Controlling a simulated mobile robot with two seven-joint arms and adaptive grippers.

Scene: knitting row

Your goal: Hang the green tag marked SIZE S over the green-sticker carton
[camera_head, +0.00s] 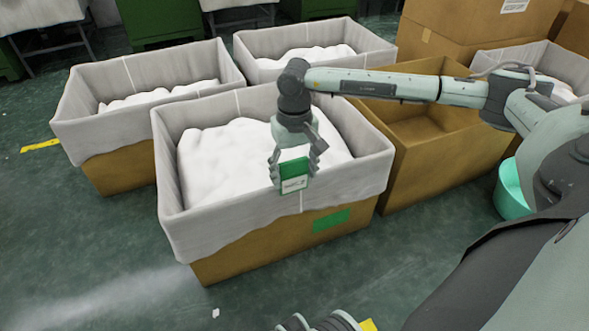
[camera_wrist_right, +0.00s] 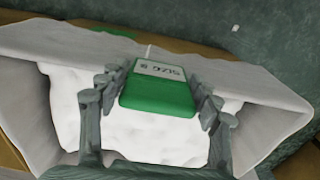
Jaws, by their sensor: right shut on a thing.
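The green tag (camera_head: 294,168) has a white strip reading SIZE S, which shows upside down in the right wrist view (camera_wrist_right: 160,68). My right gripper (camera_head: 295,170) is shut on it, with fingers on both sides of the tag in the right wrist view (camera_wrist_right: 158,88). The green-sticker carton (camera_head: 250,256) stands below, lined in grey cloth and filled with white fabric; its green sticker (camera_head: 331,221) is on the front face. The tag overlaps the carton's near rim in the picture; I cannot tell whether it touches. My left gripper (camera_head: 318,322) is only partly in view at the bottom edge.
Two lined cartons (camera_head: 120,172) (camera_head: 310,38) with white fabric stand behind. An open brown carton (camera_head: 445,150) stands close on the right, under my right arm. A teal bucket (camera_head: 508,190) is farther right. The floor in front and left is mostly clear.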

